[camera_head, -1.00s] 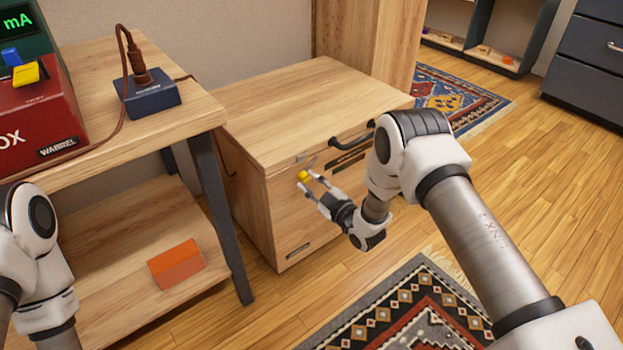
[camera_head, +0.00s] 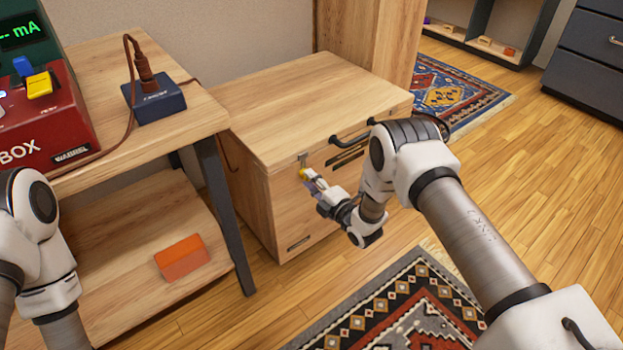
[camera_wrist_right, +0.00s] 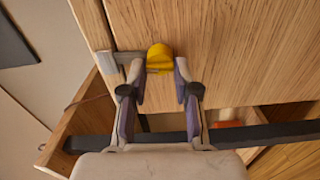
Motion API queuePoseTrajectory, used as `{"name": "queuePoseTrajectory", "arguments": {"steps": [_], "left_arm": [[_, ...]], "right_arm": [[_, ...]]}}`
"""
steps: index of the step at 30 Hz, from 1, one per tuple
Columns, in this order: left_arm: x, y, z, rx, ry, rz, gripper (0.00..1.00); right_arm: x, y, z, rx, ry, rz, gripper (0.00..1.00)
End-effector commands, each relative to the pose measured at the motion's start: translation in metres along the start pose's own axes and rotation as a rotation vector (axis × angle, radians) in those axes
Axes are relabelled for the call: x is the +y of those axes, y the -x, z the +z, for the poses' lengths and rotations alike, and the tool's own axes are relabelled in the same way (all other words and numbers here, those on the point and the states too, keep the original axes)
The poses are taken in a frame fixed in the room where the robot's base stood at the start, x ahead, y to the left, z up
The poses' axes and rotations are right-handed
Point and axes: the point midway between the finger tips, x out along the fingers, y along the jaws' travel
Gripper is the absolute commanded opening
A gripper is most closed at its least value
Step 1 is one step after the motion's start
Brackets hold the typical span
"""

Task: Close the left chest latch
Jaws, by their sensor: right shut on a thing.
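The wooden chest (camera_head: 300,105) stands with its lid down. Its left latch has a yellow tab (camera_head: 304,174) with a small metal piece (camera_head: 303,158) just above it at the lid's edge. My right gripper (camera_head: 307,178) is at the chest's front, shut on the yellow latch tab. In the right wrist view the yellow tab (camera_wrist_right: 159,57) shows between my fingertips, with a grey metal plate (camera_wrist_right: 122,60) beside it. The fingers partly hide the tab's sides. My left arm shows at the left, but its gripper is out of view.
A black handle (camera_head: 350,138) is on the chest front, right of the latch. A wooden bench (camera_head: 110,75) with a red box (camera_head: 45,120) and a blue block (camera_head: 155,102) stands left. An orange block (camera_head: 181,257) lies on its lower shelf. Rugs cover part of the floor.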

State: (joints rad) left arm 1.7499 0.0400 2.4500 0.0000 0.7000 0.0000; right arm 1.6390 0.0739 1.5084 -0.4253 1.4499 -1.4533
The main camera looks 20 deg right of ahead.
Motion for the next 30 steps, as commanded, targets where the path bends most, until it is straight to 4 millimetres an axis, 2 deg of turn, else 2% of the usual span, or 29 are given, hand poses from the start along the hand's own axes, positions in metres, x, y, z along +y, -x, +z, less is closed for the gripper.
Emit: {"name": "queuePoseTrajectory", "arguments": {"steps": [7, 21, 22, 23, 24, 30], "left_arm": [[0.0000, 0.0035, 0.0000, 0.000, 0.000, 0.000, 0.40], [0.0000, 0.0036, 0.0000, 0.000, 0.000, 0.000, 0.40], [0.0000, 0.0036, 0.0000, 0.000, 0.000, 0.000, 0.40], [0.0000, 0.0036, 0.0000, 0.000, 0.000, 0.000, 0.40], [0.0000, 0.0036, 0.0000, 0.000, 0.000, 0.000, 0.40], [0.0000, 0.0036, 0.0000, 0.000, 0.000, 0.000, 0.40]], "right_arm": [[-0.0003, 0.0000, -0.0002, 0.000, 0.072, -0.001, 0.00], [-0.0009, 0.0000, -0.0002, 0.000, 0.085, -0.001, 0.00], [-0.0009, 0.0000, -0.0002, 0.000, 0.085, -0.001, 0.41], [-0.0009, 0.0000, -0.0002, 0.000, 0.085, -0.001, 0.52], [-0.0008, 0.0000, -0.0002, 0.000, 0.084, -0.001, 0.56], [-0.0006, 0.0000, -0.0001, 0.000, 0.084, -0.001, 0.56]]}}
